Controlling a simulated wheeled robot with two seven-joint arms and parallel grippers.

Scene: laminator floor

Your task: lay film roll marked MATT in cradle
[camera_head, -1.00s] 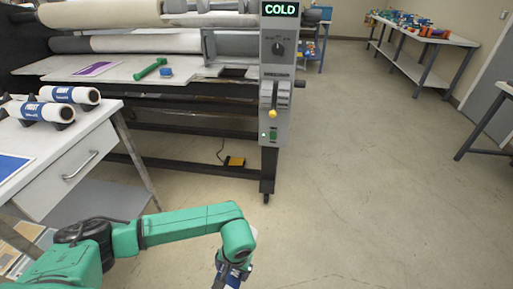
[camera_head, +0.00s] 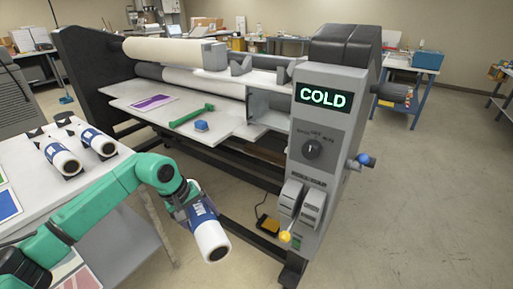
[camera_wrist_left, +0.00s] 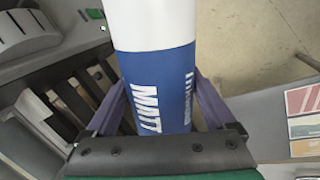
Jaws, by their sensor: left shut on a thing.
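My left gripper (camera_head: 190,207) is shut on a white film roll (camera_head: 210,238) with a blue band. In the left wrist view the band of the film roll (camera_wrist_left: 155,100) reads MATT, and the gripper's fingers (camera_wrist_left: 160,88) lie on either side of it. The roll hangs tilted in the air, left of the laminator's control post. Grey upright brackets (camera_head: 241,66) stand on top of the laminator, beside a large cream roll (camera_head: 165,50); they look like the cradle, but I cannot be sure. My right gripper is out of view.
The laminator's feed table (camera_head: 130,92) holds a purple sheet (camera_head: 152,103), a green tool (camera_head: 192,116) and a blue block (camera_head: 201,126). Two more film rolls (camera_head: 63,159) rest on the white side table (camera_head: 25,165). The control post (camera_head: 330,140) reads COLD. Open floor lies right.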

